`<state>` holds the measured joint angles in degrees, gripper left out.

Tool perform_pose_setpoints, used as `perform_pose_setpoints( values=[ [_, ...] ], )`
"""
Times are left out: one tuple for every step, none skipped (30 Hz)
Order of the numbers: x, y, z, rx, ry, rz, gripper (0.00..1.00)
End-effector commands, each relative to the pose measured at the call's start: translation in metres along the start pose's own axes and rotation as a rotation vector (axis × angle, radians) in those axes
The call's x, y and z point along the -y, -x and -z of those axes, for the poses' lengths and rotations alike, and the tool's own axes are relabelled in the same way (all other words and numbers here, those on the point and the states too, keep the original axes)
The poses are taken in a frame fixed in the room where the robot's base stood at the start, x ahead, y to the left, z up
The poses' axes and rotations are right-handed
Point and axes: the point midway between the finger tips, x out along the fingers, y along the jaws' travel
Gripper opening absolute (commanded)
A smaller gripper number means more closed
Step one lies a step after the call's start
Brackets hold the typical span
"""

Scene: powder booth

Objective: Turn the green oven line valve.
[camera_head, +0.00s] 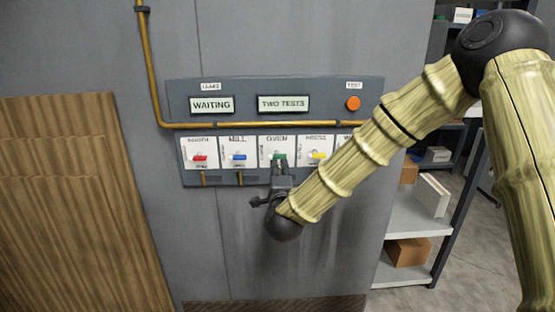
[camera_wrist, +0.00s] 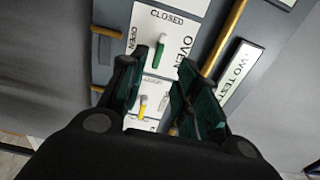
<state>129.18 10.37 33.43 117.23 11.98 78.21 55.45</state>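The green valve handle (camera_head: 278,156) is on the middle white plate (camera_head: 265,149) of a wall panel. In the wrist view the green handle (camera_wrist: 160,54) lies between and a little beyond my fingertips, beside the word "CLOSED"; "OPEN" is printed on another side of its plate. My gripper (camera_head: 281,166) is in front of this plate and partly covers it. In the wrist view my gripper (camera_wrist: 157,70) has its two fingers apart, with nothing held between them. I cannot tell whether a finger touches the handle.
Beside it are a red handle (camera_head: 199,158), a blue handle (camera_head: 239,157) and a yellow handle (camera_head: 317,156). A yellow pipe (camera_head: 230,125) crosses above. Displays read "WAITING" (camera_head: 212,104) and "TWO TESTS" (camera_head: 283,103); an orange button (camera_head: 353,103) is at right. Shelving (camera_head: 415,222) stands right.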

Motion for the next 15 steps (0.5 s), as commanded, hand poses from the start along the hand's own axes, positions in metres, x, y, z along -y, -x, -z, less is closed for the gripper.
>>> perform_pose_setpoints(
  values=[
    [0.001,-0.003,0.0,-0.001,-0.001,0.001,0.32],
    [0.001,-0.005,0.0,-0.001,-0.001,0.0,0.32],
    [0.0,-0.009,0.0,0.0,0.0,-0.001,0.32],
    [0.0,-0.013,0.0,0.0,0.0,-0.001,0.32],
    [0.001,-0.017,0.0,0.0,0.001,0.0,0.32],
    [0.001,-0.023,0.0,0.0,0.001,0.0,0.32],
    [0.001,-0.028,0.0,0.0,0.001,0.0,0.32],
    [0.001,-0.033,0.0,0.0,0.001,0.0,0.32],
    [0.001,-0.039,0.0,0.0,0.001,0.0,0.32],
    [0.001,-0.044,0.0,0.0,0.001,0.0,0.32],
    [0.0,-0.049,0.0,0.001,0.001,-0.001,0.32],
    [0.001,-0.056,0.0,0.001,0.002,-0.001,0.32],
    [0.0,-0.061,0.0,0.001,0.002,-0.001,0.32],
    [0.0,-0.066,0.0,0.001,0.003,0.0,0.32],
    [0.0,-0.071,-0.001,0.001,0.003,-0.001,0.32]
  ],
)
